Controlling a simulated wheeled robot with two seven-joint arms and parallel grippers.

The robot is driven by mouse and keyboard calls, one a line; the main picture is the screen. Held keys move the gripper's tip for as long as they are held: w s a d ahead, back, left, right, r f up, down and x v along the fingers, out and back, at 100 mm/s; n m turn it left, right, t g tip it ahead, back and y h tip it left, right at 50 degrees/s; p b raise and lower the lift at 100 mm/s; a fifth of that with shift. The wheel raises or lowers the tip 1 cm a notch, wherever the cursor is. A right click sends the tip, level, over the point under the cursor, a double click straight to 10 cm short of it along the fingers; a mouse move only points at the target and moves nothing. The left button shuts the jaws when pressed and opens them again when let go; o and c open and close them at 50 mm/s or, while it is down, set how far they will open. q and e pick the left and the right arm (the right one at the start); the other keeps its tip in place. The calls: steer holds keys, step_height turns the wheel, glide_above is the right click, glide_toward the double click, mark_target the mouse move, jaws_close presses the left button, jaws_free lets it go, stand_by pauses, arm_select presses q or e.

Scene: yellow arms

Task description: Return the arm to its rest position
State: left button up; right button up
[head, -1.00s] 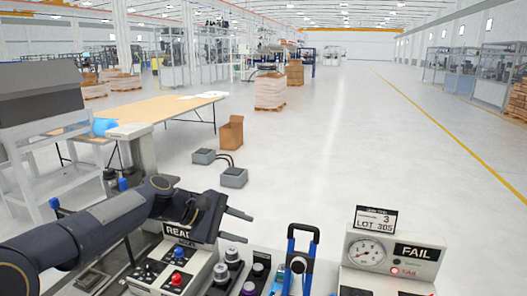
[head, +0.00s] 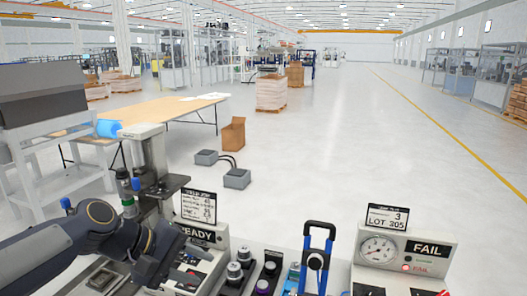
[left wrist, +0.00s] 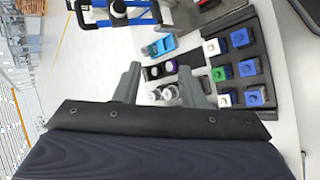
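My left arm is dark and comes in from the lower left in the head view. White-topped and purple-topped parts in small trays show beyond the fingertips. My right gripper is in neither view.
A gauge box showing FAIL (head: 425,250) stands at the bench's right. A blue-handled device (head: 318,262) stands near the middle. A dark tray (left wrist: 259,60) holds several blue, green and white parts. A post-like fixture (head: 152,165) rises beside my left arm.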

arm_select(q)
steer(key=s+a+f+m+y, duration=0.1)
steer(key=s+a+f+m, duration=0.1)
steer(key=s+f, duration=0.2)
steer(key=s+a+f+m+t+y, duration=0.1)
steer(key=s+f, duration=0.3)
steer(key=s, duration=0.6)
steer(key=s+a+f+m+y, duration=0.2)
steer(key=s+a+f+m, duration=0.1)
steer(key=s, duration=0.4)
steer(key=shift+a+f+y+b, duration=0.4)
steer(key=shift+a+f+b, duration=0.05)
steer(key=shift+a+f, duration=0.1)
